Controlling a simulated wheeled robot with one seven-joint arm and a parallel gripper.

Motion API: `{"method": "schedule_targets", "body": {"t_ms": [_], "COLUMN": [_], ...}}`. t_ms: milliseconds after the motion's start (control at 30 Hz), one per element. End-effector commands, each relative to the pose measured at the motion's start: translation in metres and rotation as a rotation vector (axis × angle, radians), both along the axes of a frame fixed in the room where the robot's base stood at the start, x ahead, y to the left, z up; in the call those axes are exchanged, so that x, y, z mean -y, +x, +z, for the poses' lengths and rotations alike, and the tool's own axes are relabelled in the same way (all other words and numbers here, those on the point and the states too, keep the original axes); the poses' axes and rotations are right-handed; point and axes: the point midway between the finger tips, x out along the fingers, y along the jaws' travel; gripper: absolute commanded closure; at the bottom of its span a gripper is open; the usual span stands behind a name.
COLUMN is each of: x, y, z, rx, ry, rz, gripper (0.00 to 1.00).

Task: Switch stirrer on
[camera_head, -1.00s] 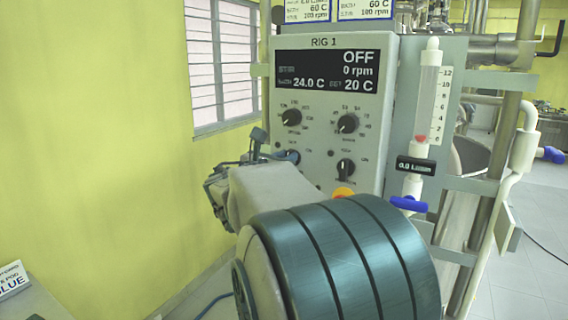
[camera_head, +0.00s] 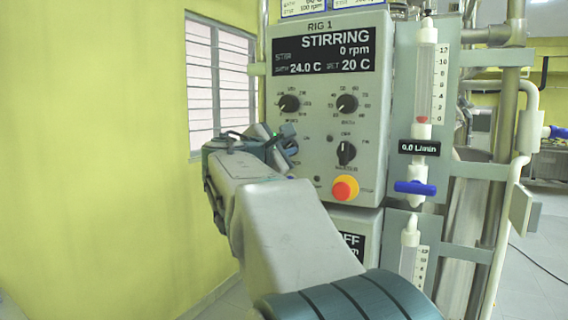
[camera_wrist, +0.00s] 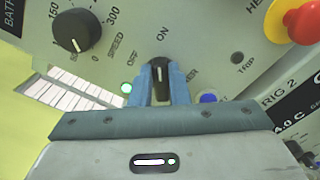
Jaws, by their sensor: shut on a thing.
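The RIG 1 panel (camera_head: 325,190) stands in front of me, and its display (camera_head: 323,53) reads STIRRING, 0 rpm, 24.0 C and set 20 C. The black stirrer knob (camera_wrist: 160,72) shows in the wrist view between the blue fingers of my gripper (camera_wrist: 160,84), which is shut on it. Its pale pointer line faces up toward the ON mark, with OFF up and to the left. In the head view my gripper (camera_head: 282,142) reaches the panel's left side and partly covers that knob (camera_head: 291,147).
A speed knob (camera_head: 289,103), a bath knob (camera_head: 347,103) and a heater knob (camera_head: 345,152) share the panel. A red-and-yellow button (camera_head: 345,188) juts out below right. A flow tube (camera_head: 427,75) with blue valve (camera_head: 414,187) stands right. A yellow wall (camera_head: 110,150) bounds the left.

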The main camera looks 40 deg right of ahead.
Motion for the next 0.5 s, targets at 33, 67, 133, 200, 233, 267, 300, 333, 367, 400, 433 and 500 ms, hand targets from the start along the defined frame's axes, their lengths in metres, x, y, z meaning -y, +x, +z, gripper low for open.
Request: {"method": "schedule_targets", "body": {"t_ms": [33,67,133,200,233,267,300,333,367,400,433,500], "x": [0.0006,0.0006,0.0007,0.0008,0.0008,0.0008,0.0008,0.0008,0.0009,0.0009,0.0009,0.0009], "y": [-0.0003,-0.0005,-0.0007,-0.0009,-0.0009,-0.0009,-0.0010,-0.0010,-0.0010,-0.0010,-0.0010,-0.0011], "z": [-0.0062,-0.0061,-0.0056,-0.0055,-0.0052,-0.0049,-0.0045,-0.0044,-0.0042,-0.0041,-0.0041,-0.0038], "rx": [0.023,0.038,0.068,0.091,0.101,0.108,0.117,0.122,0.127,0.132,0.136,0.141], "ry": [0.012,0.018,0.030,0.040,0.044,0.047,0.050,0.053,0.055,0.058,0.060,0.062], "rz": [-0.003,-0.003,-0.003,-0.002,-0.002,-0.003,-0.003,-0.003,-0.002,-0.002,-0.002,-0.002], "gripper": [1.00,1.00,1.00,1.00,1.00,1.00,1.00,1.00,1.00,1.00,1.00,1.00]}}
